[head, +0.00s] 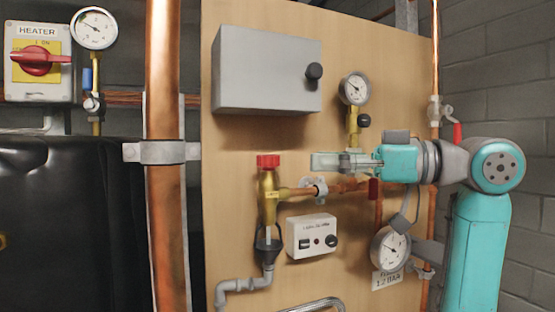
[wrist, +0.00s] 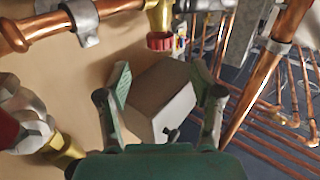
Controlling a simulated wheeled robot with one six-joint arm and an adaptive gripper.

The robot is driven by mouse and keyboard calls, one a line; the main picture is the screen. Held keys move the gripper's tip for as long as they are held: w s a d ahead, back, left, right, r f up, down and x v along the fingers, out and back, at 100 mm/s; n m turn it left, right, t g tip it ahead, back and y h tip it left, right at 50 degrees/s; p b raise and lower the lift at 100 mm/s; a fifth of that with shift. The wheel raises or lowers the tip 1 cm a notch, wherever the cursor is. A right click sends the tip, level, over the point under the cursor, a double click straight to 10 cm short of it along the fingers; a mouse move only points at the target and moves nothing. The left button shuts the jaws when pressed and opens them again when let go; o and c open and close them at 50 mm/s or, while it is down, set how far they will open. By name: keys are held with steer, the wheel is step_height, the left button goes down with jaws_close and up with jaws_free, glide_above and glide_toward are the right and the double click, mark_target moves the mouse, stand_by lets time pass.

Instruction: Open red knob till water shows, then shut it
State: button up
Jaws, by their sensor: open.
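The red knob (head: 268,161) caps a brass valve (head: 268,195) on the wooden board. A black tundish (head: 268,240) hangs under the valve; no water is visible there. My gripper (head: 315,162) is to the right of the knob at about its height, pointing left, with a gap between them. In the wrist view my gripper (wrist: 160,76) is open and empty, its fingers spread wide. The red knob (wrist: 160,41) shows beyond the fingertips, near the top, below the brass valve body (wrist: 160,15). No finger touches the knob.
A grey box (head: 266,70) with a black knob is above the valve. A copper pipe (head: 340,188) runs right from the valve below my gripper. A gauge (head: 355,89) stands above my gripper. A thick copper pipe (head: 163,230) rises left of the board.

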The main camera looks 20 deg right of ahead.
mark_target(268, 159)
steer(key=x, duration=0.9)
steer(key=shift+w+a, duration=0.2)
steer(key=shift+w, duration=0.05)
steer(key=shift+c, duration=0.3)
steer(key=c, duration=1.1)
